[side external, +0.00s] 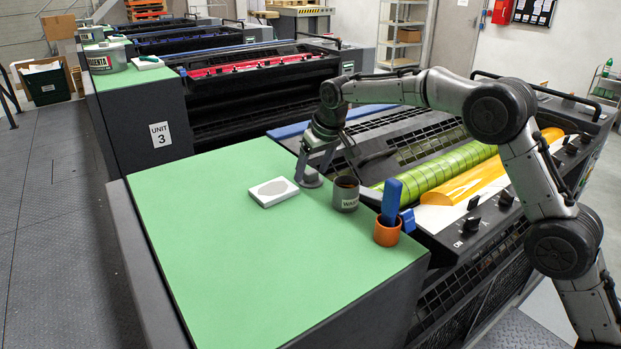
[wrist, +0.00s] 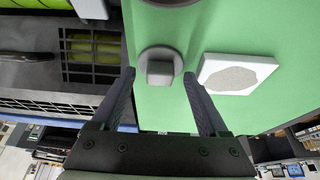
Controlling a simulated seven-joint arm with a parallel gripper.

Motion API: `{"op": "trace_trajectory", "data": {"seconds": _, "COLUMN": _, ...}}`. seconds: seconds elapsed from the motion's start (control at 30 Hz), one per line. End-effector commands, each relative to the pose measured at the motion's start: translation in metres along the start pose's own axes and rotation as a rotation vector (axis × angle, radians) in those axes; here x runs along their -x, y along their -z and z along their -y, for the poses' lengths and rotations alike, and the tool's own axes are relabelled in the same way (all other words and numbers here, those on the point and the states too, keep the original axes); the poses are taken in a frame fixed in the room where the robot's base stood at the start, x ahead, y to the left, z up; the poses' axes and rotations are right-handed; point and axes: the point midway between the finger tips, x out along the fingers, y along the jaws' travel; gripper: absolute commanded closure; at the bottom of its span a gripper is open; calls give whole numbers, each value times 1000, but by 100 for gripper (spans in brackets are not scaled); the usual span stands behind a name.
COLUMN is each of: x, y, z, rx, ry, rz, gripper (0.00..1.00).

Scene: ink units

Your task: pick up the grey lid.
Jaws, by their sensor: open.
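The grey lid (wrist: 160,66) is a round disc with a square knob, lying on the green mat (side external: 230,250). In the side external view the lid (side external: 312,182) sits near the mat's right edge, left of the grey mug. My gripper (wrist: 159,74) is open and empty, with one fingertip on each side of the lid in the wrist view. In the side external view my gripper (side external: 314,172) reaches down over the lid, partly covering it.
A white block with a grey patch (side external: 273,192) lies left of the lid. The grey mug (side external: 346,195) stands close on the right. An orange cup (side external: 387,233) holds a blue-handled tool (side external: 391,200). Yellow-green rollers (side external: 440,170) lie beyond. The mat's front is clear.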

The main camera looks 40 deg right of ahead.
Motion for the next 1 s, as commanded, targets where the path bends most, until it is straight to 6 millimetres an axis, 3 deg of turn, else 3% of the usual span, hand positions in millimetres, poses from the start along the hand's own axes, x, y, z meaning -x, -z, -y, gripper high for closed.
{"op": "trace_trajectory", "data": {"seconds": 0.27, "x": -6, "y": 0, "z": 0, "rx": -1, "ry": -1, "rz": -2, "gripper": 22}}
{"op": "trace_trajectory", "data": {"seconds": 0.7, "x": -6, "y": 0, "z": 0, "rx": 0, "ry": 0, "rz": -2, "gripper": 100}}
{"op": "trace_trajectory", "data": {"seconds": 1.0, "x": -6, "y": 1, "z": 0, "rx": 0, "ry": 0, "rz": -3, "gripper": 100}}
